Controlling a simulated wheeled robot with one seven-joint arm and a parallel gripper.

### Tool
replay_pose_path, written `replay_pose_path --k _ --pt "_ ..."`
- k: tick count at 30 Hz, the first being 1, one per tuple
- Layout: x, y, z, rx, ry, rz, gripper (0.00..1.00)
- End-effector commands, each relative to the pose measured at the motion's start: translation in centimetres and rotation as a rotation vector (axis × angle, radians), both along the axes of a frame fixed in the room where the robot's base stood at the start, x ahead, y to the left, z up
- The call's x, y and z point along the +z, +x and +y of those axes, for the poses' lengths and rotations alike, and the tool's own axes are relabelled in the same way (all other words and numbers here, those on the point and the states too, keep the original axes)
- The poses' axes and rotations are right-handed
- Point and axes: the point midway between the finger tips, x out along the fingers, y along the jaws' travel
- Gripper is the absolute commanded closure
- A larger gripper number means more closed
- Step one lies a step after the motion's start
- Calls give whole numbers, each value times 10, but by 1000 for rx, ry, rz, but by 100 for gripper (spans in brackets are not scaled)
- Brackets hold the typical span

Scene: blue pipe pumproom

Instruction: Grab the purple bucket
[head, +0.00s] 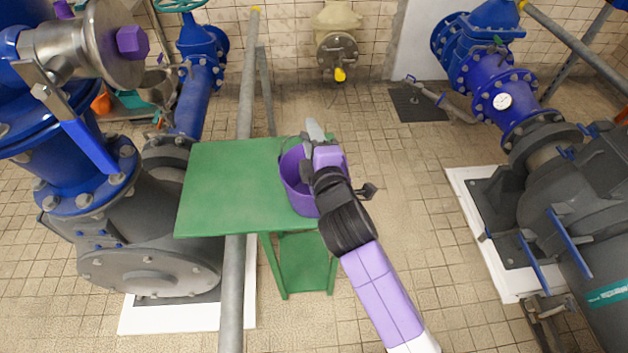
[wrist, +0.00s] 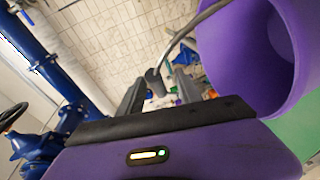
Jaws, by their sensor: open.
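The purple bucket (head: 294,184) stands on the right side of a green table in the head view. My gripper (head: 312,138) reaches over it and hides its right part. In the wrist view the bucket (wrist: 238,60) fills the upper right, close beside my gripper (wrist: 160,84). The two dark fingers are apart. A thin grey curved strip (wrist: 190,27), which looks like the bucket's handle, runs down to the space between the fingers. I cannot tell whether either finger touches it.
The green table (head: 225,190) has a bare left half. Large blue and grey pumps stand left (head: 150,240) and right (head: 570,190). The tiled floor between table and right pump is clear.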

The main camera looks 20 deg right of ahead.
Motion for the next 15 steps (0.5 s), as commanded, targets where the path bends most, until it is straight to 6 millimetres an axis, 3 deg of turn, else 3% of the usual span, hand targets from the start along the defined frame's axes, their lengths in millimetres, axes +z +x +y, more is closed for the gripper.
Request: replay_pose_path --k 6,15 --pt "-1 27 -3 -1 1 0 59" --pt "-3 30 -4 0 1 0 59"
